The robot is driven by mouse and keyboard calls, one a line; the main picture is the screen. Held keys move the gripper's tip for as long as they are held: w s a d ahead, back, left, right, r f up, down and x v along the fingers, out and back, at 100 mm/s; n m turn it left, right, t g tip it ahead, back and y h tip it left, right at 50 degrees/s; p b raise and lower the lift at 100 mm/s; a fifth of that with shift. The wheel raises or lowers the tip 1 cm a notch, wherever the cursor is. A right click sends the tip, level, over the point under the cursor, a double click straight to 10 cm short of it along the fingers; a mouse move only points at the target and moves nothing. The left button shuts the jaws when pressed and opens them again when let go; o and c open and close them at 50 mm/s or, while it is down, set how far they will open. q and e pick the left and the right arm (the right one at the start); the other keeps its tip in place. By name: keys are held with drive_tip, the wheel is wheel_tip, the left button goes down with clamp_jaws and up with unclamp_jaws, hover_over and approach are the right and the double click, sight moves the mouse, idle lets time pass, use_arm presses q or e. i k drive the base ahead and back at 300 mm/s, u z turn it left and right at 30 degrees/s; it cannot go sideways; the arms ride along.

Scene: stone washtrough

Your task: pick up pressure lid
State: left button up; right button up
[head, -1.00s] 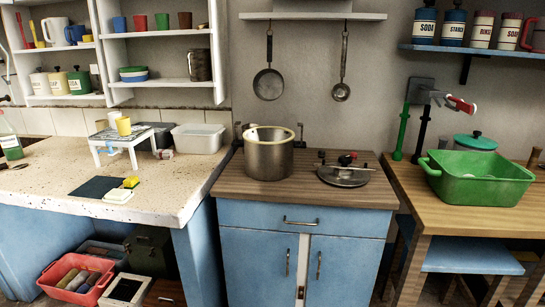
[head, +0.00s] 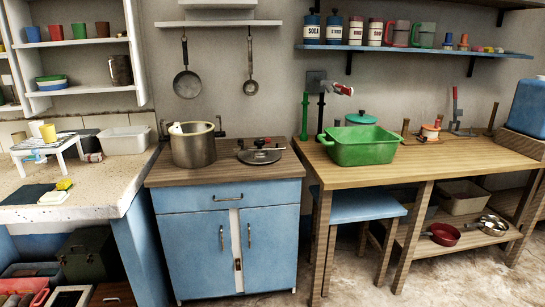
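The pressure lid (head: 260,156) lies on the wooden top of the blue cabinet. It is a round, dark metal lid with a long handle across it and a red and black fitting on top. The open metal pot (head: 193,147) stands upright to its left, with a pale rim and side handles. A small gap of bare wood lies between pot and lid. Neither of my grippers shows in the head view.
The blue cabinet (head: 230,248) has free wood in front of the lid. A green basin (head: 363,146) stands on the wooden table (head: 450,152) to the right. A blue stool (head: 362,206) is under that table's left end. A stone counter (head: 95,192) adjoins on the left.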

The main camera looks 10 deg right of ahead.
sight(267, 157)
drive_tip(key=z, duration=0.65)
drive_tip(key=i, duration=2)
drive_tip(key=u, duration=0.7)
